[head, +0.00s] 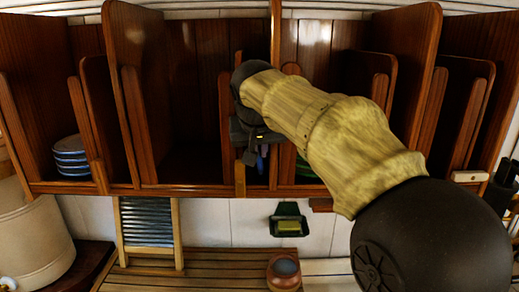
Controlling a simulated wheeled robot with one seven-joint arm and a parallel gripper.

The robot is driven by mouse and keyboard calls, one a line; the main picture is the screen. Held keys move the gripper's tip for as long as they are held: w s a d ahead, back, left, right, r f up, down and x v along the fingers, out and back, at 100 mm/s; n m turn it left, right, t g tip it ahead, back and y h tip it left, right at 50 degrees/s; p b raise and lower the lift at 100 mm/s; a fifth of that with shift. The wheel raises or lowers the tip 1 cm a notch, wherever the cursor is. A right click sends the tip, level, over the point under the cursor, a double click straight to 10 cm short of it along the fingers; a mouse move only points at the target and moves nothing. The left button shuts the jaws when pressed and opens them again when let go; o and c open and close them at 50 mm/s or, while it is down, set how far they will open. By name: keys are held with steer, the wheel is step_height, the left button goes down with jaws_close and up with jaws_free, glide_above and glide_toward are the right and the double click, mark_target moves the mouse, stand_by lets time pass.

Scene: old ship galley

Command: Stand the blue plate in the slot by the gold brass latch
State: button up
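My gripper (256,152) is in front of a narrow slot in the middle of the wooden rack, pointing into it. A thin strip of blue (262,158) shows just under and beside the dark fingers. It looks like the blue plate seen nearly edge-on, mostly hidden by my gripper and arm. I cannot tell whether the fingers are pressed on it or apart from it. The gold brass latch (240,180) is a small upright strip on the rack's front edge, just below and left of the gripper.
Blue-and-white dishes (70,156) are stacked in the left bay. Something green (305,167) sits in the bay right of the gripper, partly behind my arm. A pale latch (469,176) is at the right. Tall wooden dividers (136,80) flank the slots. Below are a green soap holder (289,222) and a pot (284,271).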

steer(key=o, duration=0.5)
steer(key=shift+a, duration=0.1)
steer(key=shift+o, duration=0.3)
steer(key=shift+f, duration=0.1)
steer(key=shift+o, duration=1)
steer(key=shift+s+r, duration=0.1)
steer(key=shift+r, duration=0.35)
steer(key=shift+p+v, duration=0.45)
steer(key=shift+v, duration=1.1)
